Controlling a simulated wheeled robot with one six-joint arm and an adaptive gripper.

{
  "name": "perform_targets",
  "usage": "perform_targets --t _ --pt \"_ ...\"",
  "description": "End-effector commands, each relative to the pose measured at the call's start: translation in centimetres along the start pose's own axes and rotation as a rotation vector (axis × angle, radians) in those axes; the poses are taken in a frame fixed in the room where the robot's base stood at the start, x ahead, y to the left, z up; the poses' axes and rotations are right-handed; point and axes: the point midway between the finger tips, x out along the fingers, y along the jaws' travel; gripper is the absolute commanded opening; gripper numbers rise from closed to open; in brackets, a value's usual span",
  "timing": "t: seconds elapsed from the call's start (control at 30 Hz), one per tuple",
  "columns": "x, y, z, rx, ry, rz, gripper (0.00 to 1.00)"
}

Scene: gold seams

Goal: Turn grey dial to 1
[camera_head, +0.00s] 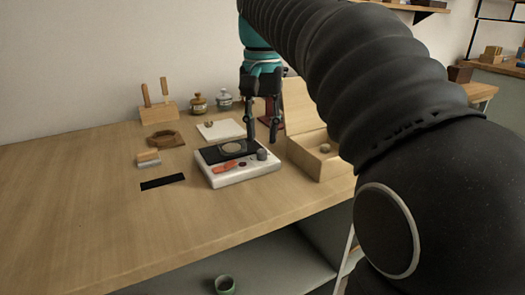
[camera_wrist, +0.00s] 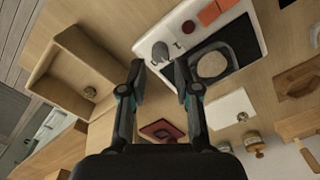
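A white device (camera_head: 231,178) with a black plate, a round disc, an orange-red part and a small dark button stands on the table; it also shows in the wrist view (camera_wrist: 232,20). The grey dial (camera_head: 262,154) is at its right end. In the wrist view the dial (camera_wrist: 160,51) has a pale raised ridge and appears between and just beyond the fingertips. My gripper (camera_head: 262,139) points down over that end of the device. Its two fingers are apart with nothing between them (camera_wrist: 160,70). I cannot read any numbers by the dial.
An open wooden box (camera_head: 303,158) with a small round item stands close to the right of the device. A white square plate (camera_head: 221,129) and lidded jars (camera_head: 198,103) are behind it. A wooden tool block (camera_head: 158,112) is at back left. The table's front left is clear.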

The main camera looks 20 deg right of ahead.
Motion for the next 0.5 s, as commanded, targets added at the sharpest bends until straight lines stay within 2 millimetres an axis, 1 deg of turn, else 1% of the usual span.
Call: perform_targets --t 0.03,0.2,0.33,0.5 --pt "1.0 0.0 0.1 0.0 -0.001 0.001 0.32" --pt "3.0 0.0 0.1 -0.001 -0.001 0.0 0.32" --pt "3.7 0.0 0.1 -0.001 0.0 0.0 0.32" --pt "3.9 0.0 0.0 -0.001 0.0 0.0 0.32"
